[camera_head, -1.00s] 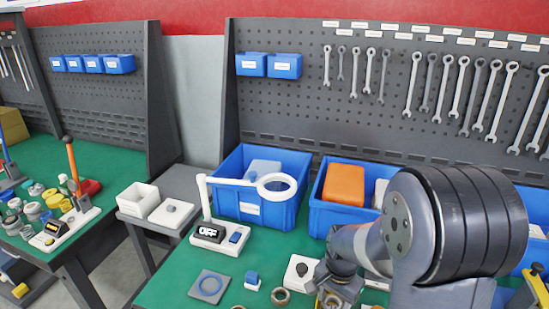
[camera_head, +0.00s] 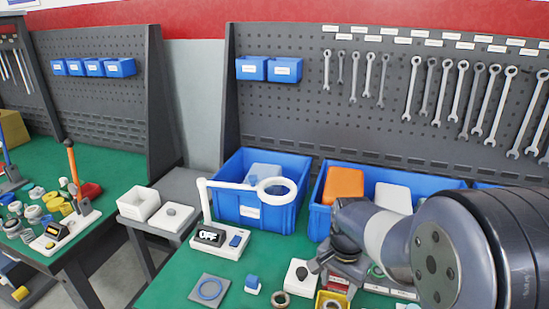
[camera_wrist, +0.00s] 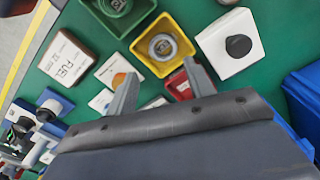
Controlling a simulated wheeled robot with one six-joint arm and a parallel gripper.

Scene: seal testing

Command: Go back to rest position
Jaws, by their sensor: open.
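My gripper (camera_wrist: 159,68) is open and empty in the wrist view, its two grey fingers apart above the green bench. Below and around them are a yellow bin (camera_wrist: 141,48) with a round grey part in it, a red bin (camera_wrist: 178,88) and a white block with a black knob (camera_wrist: 239,62). In the head view my arm reaches in from the lower right, with its wrist over the small bins. The fingers are hard to make out there. The white block (camera_head: 293,283) and yellow bin (camera_head: 322,304) stand just below the wrist.
A white lamp-like magnifier (camera_head: 236,183) with an OFF display stands left of my arm. Blue crates (camera_head: 250,214) line the back of the bench (camera_head: 165,280). A pegboard (camera_head: 300,110) with wrenches rises behind.

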